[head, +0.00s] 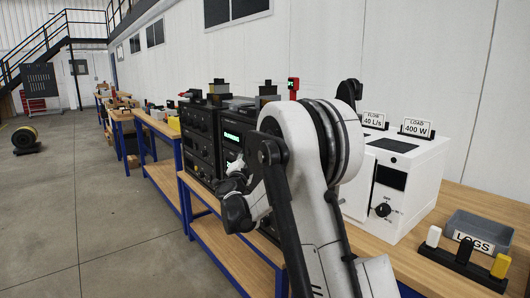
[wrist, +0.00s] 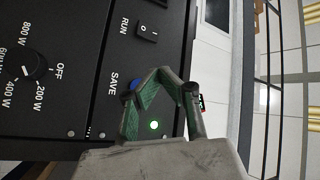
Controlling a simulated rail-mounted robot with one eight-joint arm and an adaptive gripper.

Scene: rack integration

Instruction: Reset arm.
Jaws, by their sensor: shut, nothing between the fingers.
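In the wrist view my gripper (wrist: 160,84) is shut and empty in front of a black instrument panel (wrist: 60,100). Its fingers overlap the SAVE area and partly hide a blue button (wrist: 134,85); I cannot tell whether they touch it. A green light (wrist: 154,125) glows between the fingers. A RUN rocker switch (wrist: 147,32) and a wattage knob (wrist: 28,72) are on the same panel. In the head view my white arm is bent over the bench in front of the black rack units (head: 200,140), and my fingertips cannot be made out.
A white load unit (head: 405,180) with a dial stands right of my arm. A grey LOGS bin (head: 480,228) and a black holder (head: 462,268) with white, black and yellow pieces are at the right.

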